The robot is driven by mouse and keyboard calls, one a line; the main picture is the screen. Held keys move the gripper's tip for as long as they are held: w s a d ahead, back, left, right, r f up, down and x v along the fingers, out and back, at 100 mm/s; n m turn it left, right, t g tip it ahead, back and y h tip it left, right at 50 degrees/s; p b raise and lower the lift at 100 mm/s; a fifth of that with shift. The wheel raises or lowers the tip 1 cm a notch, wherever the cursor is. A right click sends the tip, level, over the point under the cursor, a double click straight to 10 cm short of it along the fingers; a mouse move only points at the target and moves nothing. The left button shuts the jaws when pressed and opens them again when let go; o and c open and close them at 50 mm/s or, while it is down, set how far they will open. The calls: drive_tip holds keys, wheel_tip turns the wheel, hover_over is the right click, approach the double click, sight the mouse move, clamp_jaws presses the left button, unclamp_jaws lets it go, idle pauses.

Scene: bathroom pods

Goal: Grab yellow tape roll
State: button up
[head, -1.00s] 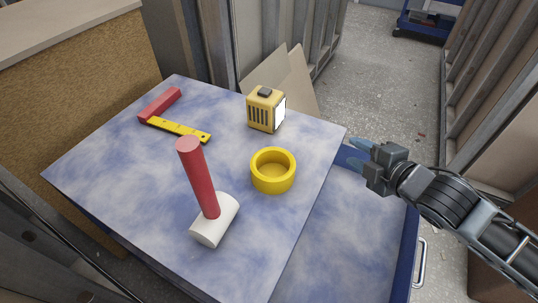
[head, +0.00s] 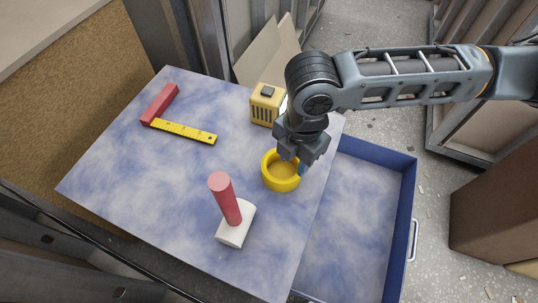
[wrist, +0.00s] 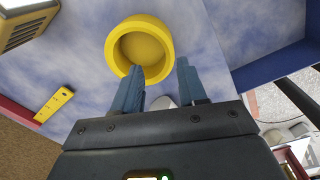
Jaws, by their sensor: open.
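The yellow tape roll (head: 281,184) lies flat on the blue-and-white marbled table, near its right edge, with part of its far rim hidden by my gripper in the head view. In the wrist view the tape roll (wrist: 139,48) is beyond the fingertips, its lower rim between them in the picture. My gripper (head: 296,166) points down just above the tape roll. Its two blue fingers (wrist: 158,82) are apart, with nothing held. I cannot tell whether a fingertip touches the rim.
A red-handled mallet (head: 231,212) stands in front of the roll. A yellow box-shaped device (head: 266,103) stands behind it, partly hidden by my arm. A red and yellow square (head: 183,131) lies at the back left. A blue-walled tray (head: 405,215) sits lower right.

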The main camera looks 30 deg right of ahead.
sight(295, 178)
drive_tip(key=shift+s+f, duration=0.1)
drive_tip(key=shift+s, duration=0.2)
drive_tip(key=shift+a+f, duration=0.15)
drive_tip(key=shift+f, duration=0.75)
drive_tip(key=shift+s+d+f+p, duration=0.1)
drive_tip(key=shift+d+f+p, duration=0.05)
drive_tip(key=shift+f, duration=1.3)
drive_tip(key=shift+s+d+f+p, duration=0.1)
drive_tip(key=shift+f+p, duration=0.05)
drive_tip(key=shift+f, duration=1.3)
clamp_jaws()
